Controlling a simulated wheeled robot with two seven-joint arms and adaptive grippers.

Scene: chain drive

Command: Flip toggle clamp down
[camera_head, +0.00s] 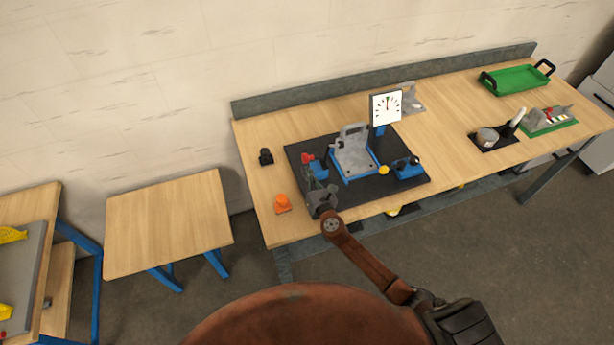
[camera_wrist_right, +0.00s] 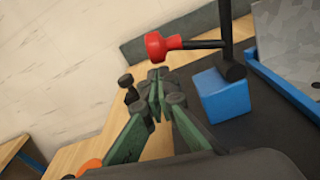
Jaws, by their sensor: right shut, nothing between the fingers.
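The toggle clamp shows in the right wrist view as a red knob (camera_wrist_right: 158,46) on a dark lever (camera_wrist_right: 203,44), joined to a black upright post on a blue block (camera_wrist_right: 225,96). In the head view its red knob (camera_head: 307,158) is at the left side of the black mat. My right gripper (camera_head: 316,184) is at the mat's front left, close to the clamp. In the wrist view its fingertips (camera_wrist_right: 156,86) are together and empty, below the red knob in the picture and apart from it. My left gripper is not in view.
A grey metal plate fixture (camera_head: 353,152) with blue edges stands on the black mat (camera_head: 410,190), right of the clamp. A white dial (camera_head: 386,106) stands behind. An orange part (camera_head: 282,203) and a small black part (camera_head: 266,156) lie left of the mat on the wooden table.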

